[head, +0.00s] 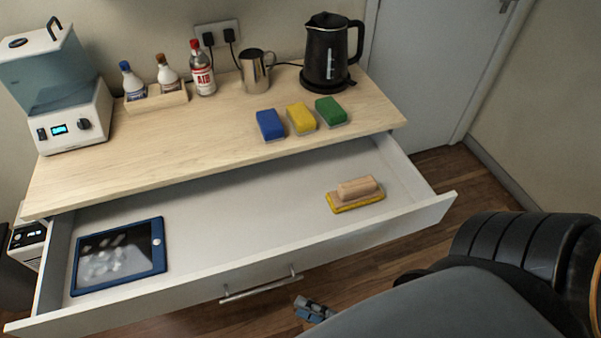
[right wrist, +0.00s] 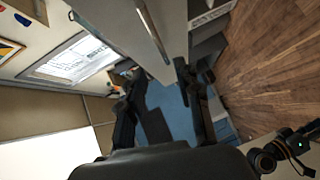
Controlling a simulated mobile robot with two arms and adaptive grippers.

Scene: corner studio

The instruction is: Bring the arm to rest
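My right arm comes in from the lower right in the head view. Its gripper (head: 314,308) shows only in small part, low beside the front of the open drawer, just right of the drawer handle (head: 262,287). In the right wrist view the two dark fingers of the right gripper (right wrist: 155,76) stand apart with nothing between them. The drawer front and its silver bar handle (right wrist: 153,30) show beyond the fingertips, apart from them. My left gripper is in neither view.
The open drawer (head: 250,180) holds a blue-framed tablet (head: 118,256) and a wooden-handled brush (head: 356,195). Blue, yellow and green sponges (head: 301,118) lie on the wooden top (head: 210,130), with a black kettle (head: 328,55) behind. Wooden floor shows right of the drawer.

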